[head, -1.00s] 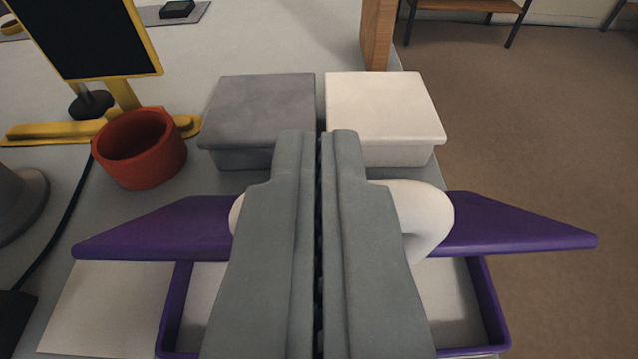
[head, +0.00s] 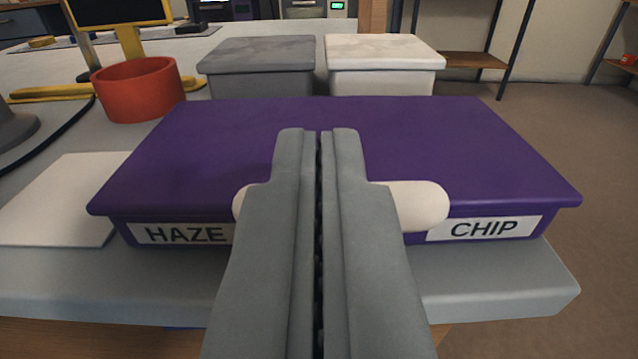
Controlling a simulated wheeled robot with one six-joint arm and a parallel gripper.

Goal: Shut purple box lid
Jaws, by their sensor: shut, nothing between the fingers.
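The purple box (head: 390,237) sits near the table's front edge, with labels HAZE at its left and CHIP at its right. Its purple lid (head: 460,140) lies flat over the top and looks shut. A white rounded piece (head: 418,203), probably the lid's handle, shows on both sides of my fingers at the lid's front. My gripper (head: 319,135) is shut and empty, in front of the box and lid at the picture's middle. The fingers hide the middle of the box front; I cannot tell whether they touch the lid.
A grey lidded box (head: 258,60) and a white lidded box (head: 384,60) stand behind the purple box. A red cup (head: 140,90) stands at the left, near a yellow-framed dark panel (head: 120,14). A white sheet (head: 60,205) lies left of the box.

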